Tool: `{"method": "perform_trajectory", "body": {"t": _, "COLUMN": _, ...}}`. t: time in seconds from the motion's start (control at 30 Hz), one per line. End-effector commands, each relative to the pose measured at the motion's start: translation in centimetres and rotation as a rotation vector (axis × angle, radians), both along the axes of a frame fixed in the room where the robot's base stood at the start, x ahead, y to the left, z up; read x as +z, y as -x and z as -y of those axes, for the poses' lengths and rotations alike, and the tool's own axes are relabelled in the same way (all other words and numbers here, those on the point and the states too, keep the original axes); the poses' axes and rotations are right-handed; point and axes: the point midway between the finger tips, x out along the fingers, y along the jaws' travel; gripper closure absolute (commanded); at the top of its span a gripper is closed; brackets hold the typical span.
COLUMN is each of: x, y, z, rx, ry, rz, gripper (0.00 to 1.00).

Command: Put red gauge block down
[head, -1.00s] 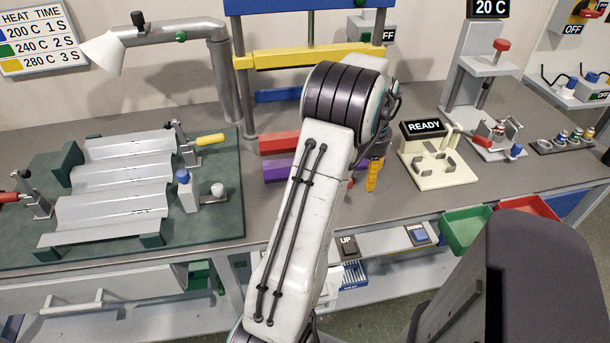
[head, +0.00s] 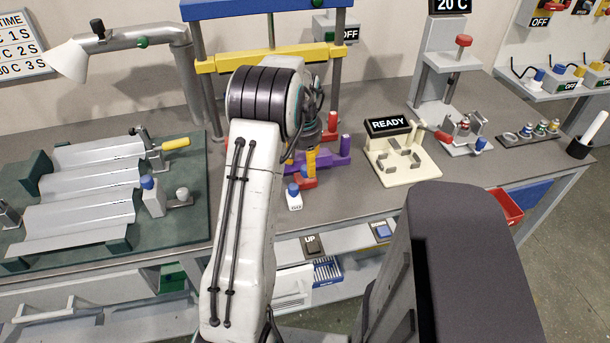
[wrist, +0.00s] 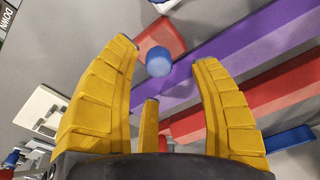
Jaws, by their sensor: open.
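The red gauge block (head: 308,183), a red piece with a blue round knob, sits on the grey bench in front of the purple bar. It also shows in the wrist view (wrist: 172,33), with the knob between my yellow fingertips. My gripper (head: 310,162) is open above it, fingers pointing down. In the wrist view my gripper (wrist: 164,54) shows gaps between the fingers and the knob. My arm hides part of the bench behind it.
The purple bar (head: 334,161) with upright posts lies behind. The cream READY fixture (head: 403,165) is to the right. The green board (head: 190,222) with corrugated sheet is left.

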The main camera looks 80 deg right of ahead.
Motion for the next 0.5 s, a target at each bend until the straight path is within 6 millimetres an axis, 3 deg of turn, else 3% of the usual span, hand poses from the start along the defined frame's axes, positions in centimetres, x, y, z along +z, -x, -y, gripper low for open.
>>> {"method": "perform_trajectory", "body": {"t": 0.27, "x": -2.5, "y": 0.1, "z": 0.3, "rx": 0.000, "ry": -0.002, "rz": 0.000, "gripper": 0.43}}
{"method": "perform_trajectory", "body": {"t": 0.5, "x": -3.0, "y": 0.1, "z": 0.4, "rx": -0.001, "ry": 0.001, "rz": 0.000, "gripper": 0.43}}
